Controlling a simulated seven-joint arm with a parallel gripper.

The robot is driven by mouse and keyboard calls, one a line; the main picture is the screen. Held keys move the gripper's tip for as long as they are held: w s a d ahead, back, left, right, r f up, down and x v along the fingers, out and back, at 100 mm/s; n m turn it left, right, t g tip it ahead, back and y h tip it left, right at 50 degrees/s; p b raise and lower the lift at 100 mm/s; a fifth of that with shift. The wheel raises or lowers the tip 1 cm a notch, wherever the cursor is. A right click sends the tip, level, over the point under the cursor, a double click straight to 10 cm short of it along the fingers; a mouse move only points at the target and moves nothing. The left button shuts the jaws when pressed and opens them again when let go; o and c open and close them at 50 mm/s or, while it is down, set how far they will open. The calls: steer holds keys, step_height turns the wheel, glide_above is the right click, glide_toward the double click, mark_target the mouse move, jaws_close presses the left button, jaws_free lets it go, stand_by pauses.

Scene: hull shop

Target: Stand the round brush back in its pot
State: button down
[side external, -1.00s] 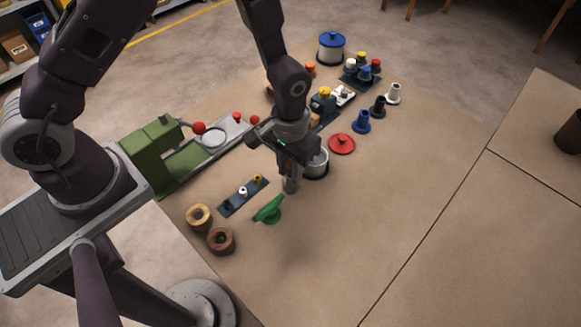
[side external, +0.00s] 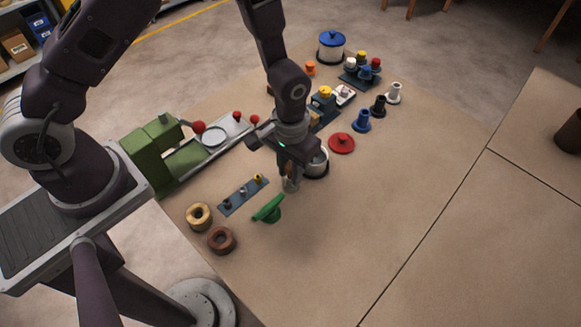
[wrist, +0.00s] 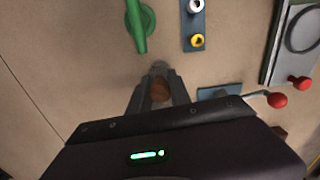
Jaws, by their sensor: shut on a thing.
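My gripper (side external: 290,178) is low over the middle of the tan table, just left of an open silver can (side external: 317,163). In the wrist view, my gripper (wrist: 159,85) has its fingers closed around a small brown piece (wrist: 160,92), which looks like part of the round brush. A greyish end (wrist: 160,68) shows past the fingertips; the rest is hidden by the fingers. I cannot tell whether it touches the table. A dark brown pot (side external: 571,133) stands on the right-hand table, cut by the picture edge.
A green handled piece (side external: 269,209) lies close in front of my gripper. A blue strip with pegs (side external: 243,195) and two rings (side external: 199,216) lie to the left. A red lid (side external: 341,143) lies right of the can. The front right table is clear.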

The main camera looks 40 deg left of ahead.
mark_target(290, 165)
steer(key=shift+f, duration=0.15)
steer(key=c, duration=1.5)
jaws_free()
step_height(290, 165, up, 10)
steer(key=shift+f, duration=0.15)
steer(key=shift+r, duration=0.65)
